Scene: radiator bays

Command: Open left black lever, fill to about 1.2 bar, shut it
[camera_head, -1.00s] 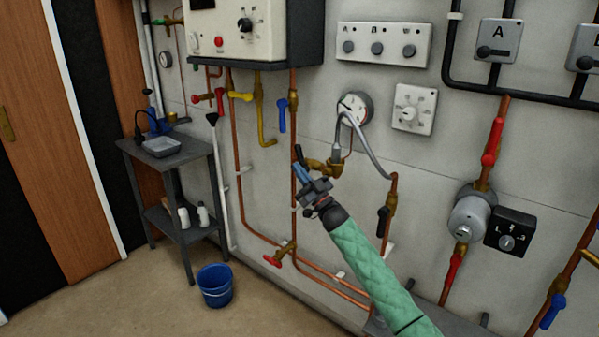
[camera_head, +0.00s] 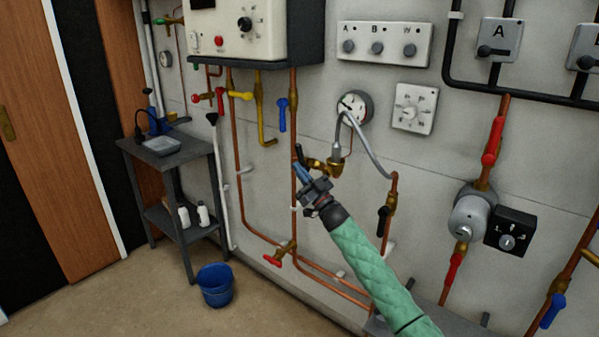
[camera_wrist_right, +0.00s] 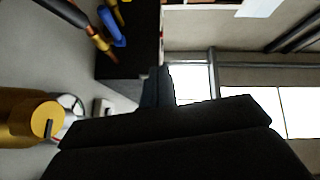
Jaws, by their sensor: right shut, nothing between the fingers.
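The left black lever (camera_head: 299,155) sits on the left end of a brass valve (camera_head: 326,166), below the pressure gauge (camera_head: 353,106), and slants up to the left. A grey braided hose (camera_head: 368,147) loops from this valve to a second valve with a black lever (camera_head: 383,220) hanging down. The gauge needle is too small to read. My right gripper (camera_head: 299,170) is shut and empty, its tips just below the left lever; I cannot tell if they touch. In the right wrist view, the dark fingers (camera_wrist_right: 157,87) are close together and a brass part (camera_wrist_right: 32,118) is at the left edge. My left gripper is out of view.
The boiler (camera_head: 247,32) hangs above left, with a yellow lever (camera_head: 240,96) and a blue lever (camera_head: 282,115) below it. Copper pipes run down the wall beside my gripper. A grey side table (camera_head: 165,158) and a blue bucket (camera_head: 215,286) stand at left.

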